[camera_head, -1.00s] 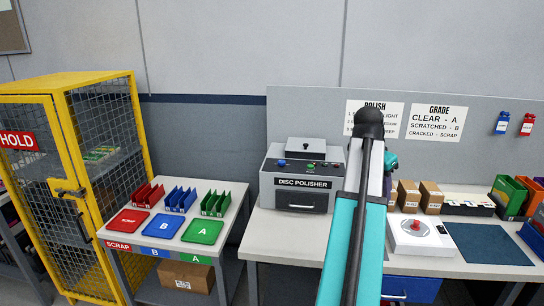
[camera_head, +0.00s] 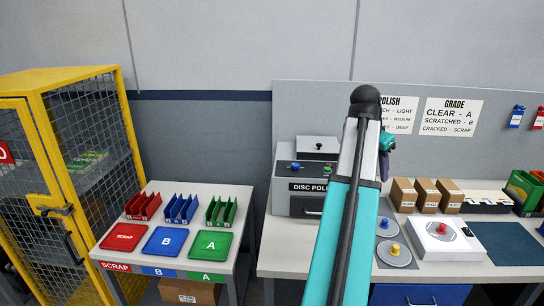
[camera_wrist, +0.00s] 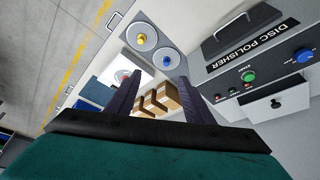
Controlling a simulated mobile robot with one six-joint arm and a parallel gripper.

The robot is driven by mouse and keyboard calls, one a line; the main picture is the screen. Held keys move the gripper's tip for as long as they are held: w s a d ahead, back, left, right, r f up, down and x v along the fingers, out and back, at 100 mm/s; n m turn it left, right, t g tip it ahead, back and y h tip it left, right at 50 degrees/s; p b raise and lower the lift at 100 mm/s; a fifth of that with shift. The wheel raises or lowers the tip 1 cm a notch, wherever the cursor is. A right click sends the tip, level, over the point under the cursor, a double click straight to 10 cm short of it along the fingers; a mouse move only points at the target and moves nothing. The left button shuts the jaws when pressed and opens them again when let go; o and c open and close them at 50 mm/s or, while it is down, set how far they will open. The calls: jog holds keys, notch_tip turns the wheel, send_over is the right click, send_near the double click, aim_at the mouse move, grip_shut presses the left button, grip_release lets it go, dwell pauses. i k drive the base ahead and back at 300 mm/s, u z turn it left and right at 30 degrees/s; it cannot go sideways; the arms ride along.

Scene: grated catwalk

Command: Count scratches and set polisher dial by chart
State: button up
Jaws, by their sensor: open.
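The grey disc polisher (camera_head: 290,203) stands on the workbench, left of my arm, its right part hidden. In the wrist view its front (camera_wrist: 265,85) carries a blue dial (camera_wrist: 303,56) and a green button (camera_wrist: 248,76); the dial's setting is too small to read. Two grey round plates, one with a blue knob (camera_head: 383,221) and one with a yellow knob (camera_head: 395,249), lie right of my arm. My gripper (camera_wrist: 160,78) is open and empty, above the bench.
A white unit with a red knob (camera_head: 435,252), several cardboard boxes (camera_head: 425,193) and a dark mat (camera_head: 505,243) are at right. A side table holds red, blue and green trays (camera_head: 210,245) and racks. A yellow mesh cage (camera_head: 88,80) stands at far left. A grade chart (camera_head: 450,118) hangs behind.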

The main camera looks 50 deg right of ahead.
aim_at(295, 165)
jog(key=z, duration=0.05)
jog(key=i, duration=1.25)
jog(key=z, duration=0.05)
